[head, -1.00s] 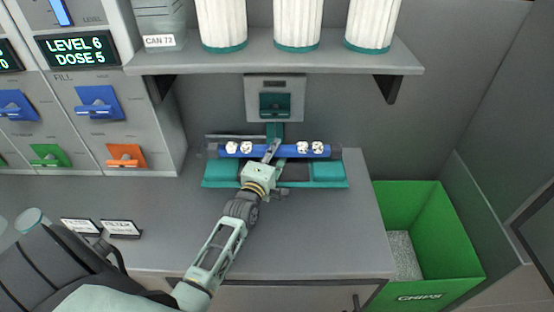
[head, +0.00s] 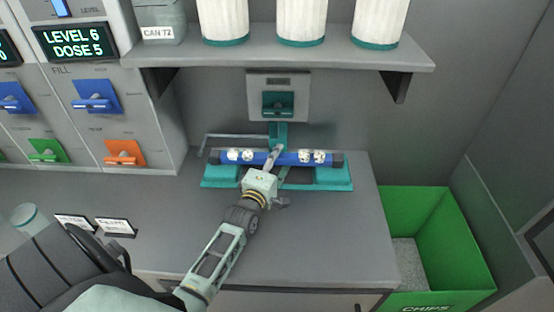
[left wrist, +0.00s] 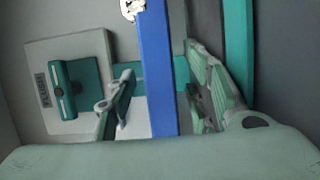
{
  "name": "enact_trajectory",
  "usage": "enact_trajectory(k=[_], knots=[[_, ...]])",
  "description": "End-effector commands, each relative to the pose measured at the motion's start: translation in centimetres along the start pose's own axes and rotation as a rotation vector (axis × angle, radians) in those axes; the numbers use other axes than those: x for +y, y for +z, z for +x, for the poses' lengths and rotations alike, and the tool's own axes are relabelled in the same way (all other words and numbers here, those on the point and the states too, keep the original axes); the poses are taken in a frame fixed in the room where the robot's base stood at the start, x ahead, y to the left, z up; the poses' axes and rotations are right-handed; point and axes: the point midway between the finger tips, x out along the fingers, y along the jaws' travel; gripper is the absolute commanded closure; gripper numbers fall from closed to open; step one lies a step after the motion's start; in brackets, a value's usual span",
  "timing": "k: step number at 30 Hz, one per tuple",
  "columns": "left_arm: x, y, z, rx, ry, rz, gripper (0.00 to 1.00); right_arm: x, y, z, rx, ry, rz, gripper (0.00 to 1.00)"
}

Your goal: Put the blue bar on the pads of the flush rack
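The blue bar (head: 288,158) has dark ends and several white fittings. It lies nearly level over the back part of the teal flush rack (head: 333,178), below the wall plate. I cannot tell whether it rests on the pads or hangs just above them. My left gripper (head: 274,160) is at the bar's middle, one finger crossing in front of it. In the left wrist view, the bar (left wrist: 157,70) runs between the fingers (left wrist: 160,105), with gaps visible on both sides, so the gripper looks open around it. My right gripper is not in view.
A grey wall plate with a teal lever (head: 278,103) is behind the rack. A shelf (head: 290,57) with white canisters hangs above. A green chips bin (head: 455,250) stands at the right. Dispenser panels (head: 95,90) are at the left.

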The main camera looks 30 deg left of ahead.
Motion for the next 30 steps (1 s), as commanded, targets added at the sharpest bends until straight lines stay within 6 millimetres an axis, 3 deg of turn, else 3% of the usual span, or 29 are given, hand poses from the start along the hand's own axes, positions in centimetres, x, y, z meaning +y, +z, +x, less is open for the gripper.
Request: enact_trajectory(k=[8,24,30], knots=[[0.2,0.0,-0.2,0.000,-0.005,0.001,0.52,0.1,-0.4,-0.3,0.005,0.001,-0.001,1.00],[0.0,0.0,-10.0,0.000,-0.005,0.000,0.52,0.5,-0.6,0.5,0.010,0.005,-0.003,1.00],[0.1,0.0,-11.8,0.000,-0.003,0.001,0.52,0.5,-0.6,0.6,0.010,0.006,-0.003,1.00]])
